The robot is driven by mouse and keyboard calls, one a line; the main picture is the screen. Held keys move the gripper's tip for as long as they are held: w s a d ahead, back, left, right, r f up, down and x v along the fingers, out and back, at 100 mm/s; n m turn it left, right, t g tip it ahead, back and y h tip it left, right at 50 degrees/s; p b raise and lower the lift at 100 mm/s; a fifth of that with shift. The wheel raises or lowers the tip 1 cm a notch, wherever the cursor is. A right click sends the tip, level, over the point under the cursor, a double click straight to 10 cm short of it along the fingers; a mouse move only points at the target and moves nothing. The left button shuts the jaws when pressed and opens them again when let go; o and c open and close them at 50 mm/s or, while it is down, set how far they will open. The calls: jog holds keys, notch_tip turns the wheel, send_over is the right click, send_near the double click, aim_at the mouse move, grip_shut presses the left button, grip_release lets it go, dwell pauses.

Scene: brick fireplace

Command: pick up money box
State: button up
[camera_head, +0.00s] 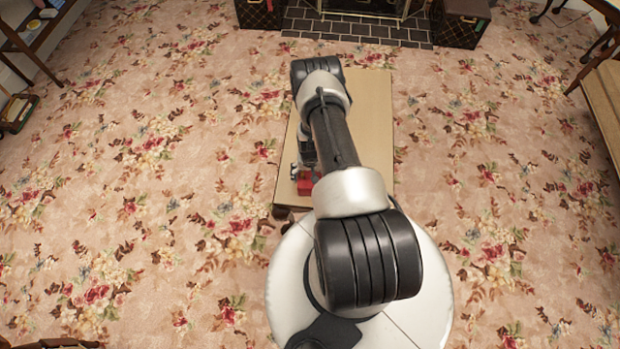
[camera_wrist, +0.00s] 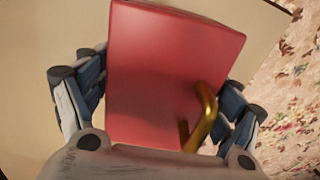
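The money box is a red box with a gold, curved handle-like piece. It fills the middle of the wrist view (camera_wrist: 165,70), and in the head view a small red part of it (camera_head: 305,187) shows at the left side of the low table (camera_head: 372,100). My gripper (camera_wrist: 165,95) has one finger on each side of the box, close against its left and right edges. Whether the fingers press on it cannot be made out. In the head view my gripper (camera_head: 297,172) is small and partly hidden by my arm.
The tan tabletop is otherwise bare where it shows. Floral carpet (camera_head: 180,120) surrounds the table, with free floor on both sides. A fireplace hearth (camera_head: 350,30) with dark boxes (camera_head: 460,22) lies beyond. A wooden bench (camera_head: 605,100) stands at the right.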

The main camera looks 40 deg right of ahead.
jog(key=c, duration=0.8)
jog(key=shift+c, duration=0.3)
jog(key=shift+r, duration=0.1)
